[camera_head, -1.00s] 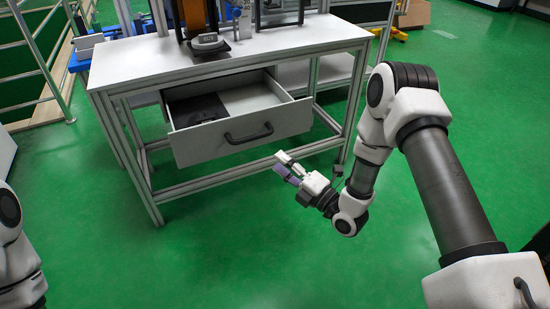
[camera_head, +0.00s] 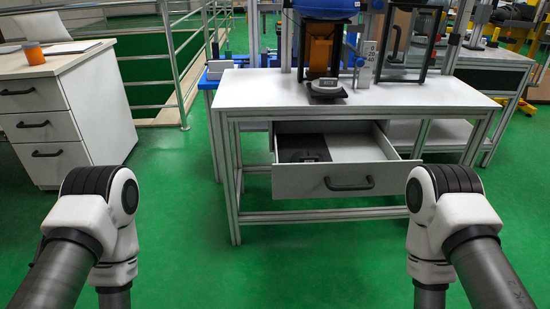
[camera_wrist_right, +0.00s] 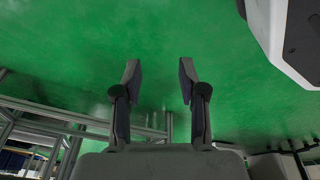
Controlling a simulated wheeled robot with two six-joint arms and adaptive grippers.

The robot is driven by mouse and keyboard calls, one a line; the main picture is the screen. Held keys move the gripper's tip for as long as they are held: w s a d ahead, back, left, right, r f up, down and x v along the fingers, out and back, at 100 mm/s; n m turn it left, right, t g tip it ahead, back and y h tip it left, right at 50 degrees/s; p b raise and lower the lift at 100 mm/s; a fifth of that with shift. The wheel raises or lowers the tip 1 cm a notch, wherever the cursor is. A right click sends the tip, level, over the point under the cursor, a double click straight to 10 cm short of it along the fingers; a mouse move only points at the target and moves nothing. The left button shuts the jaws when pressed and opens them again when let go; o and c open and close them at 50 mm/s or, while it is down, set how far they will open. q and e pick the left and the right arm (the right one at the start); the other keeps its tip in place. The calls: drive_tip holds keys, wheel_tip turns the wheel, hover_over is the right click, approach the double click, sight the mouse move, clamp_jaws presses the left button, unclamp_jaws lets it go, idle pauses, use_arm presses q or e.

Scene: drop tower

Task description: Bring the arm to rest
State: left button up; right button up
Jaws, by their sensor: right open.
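My right arm (camera_head: 446,225) stands at the right of the head view, its lower part hanging down out of the bottom edge. My right gripper (camera_wrist_right: 159,80) shows in the right wrist view, its two fingers apart with only green floor between them. It holds nothing. My left arm (camera_head: 92,215) stands at the left of the head view in a mirrored pose. Neither gripper shows in the head view.
A white-topped workbench (camera_head: 255,90) with a drop tower stands ahead. Its drawer (camera_head: 345,182) is pulled open, with a dark item inside at the left. A drawer cabinet (camera_head: 40,115) stands at the left, a metal railing (camera_head: 150,55) behind it. The green floor between my arms is clear.

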drive_tip(key=s+d+m+g, duration=0.1)
drive_tip(key=s+m+g, duration=0.1)
drive_tip(key=s+m, duration=0.3)
wheel_tip(320, 180, up, 32)
drive_tip(key=m+p, duration=0.1)
drive_tip(key=p, duration=3.1)
drive_tip(key=shift+d+h, duration=0.15)
drive_tip(key=shift+h, duration=0.25)
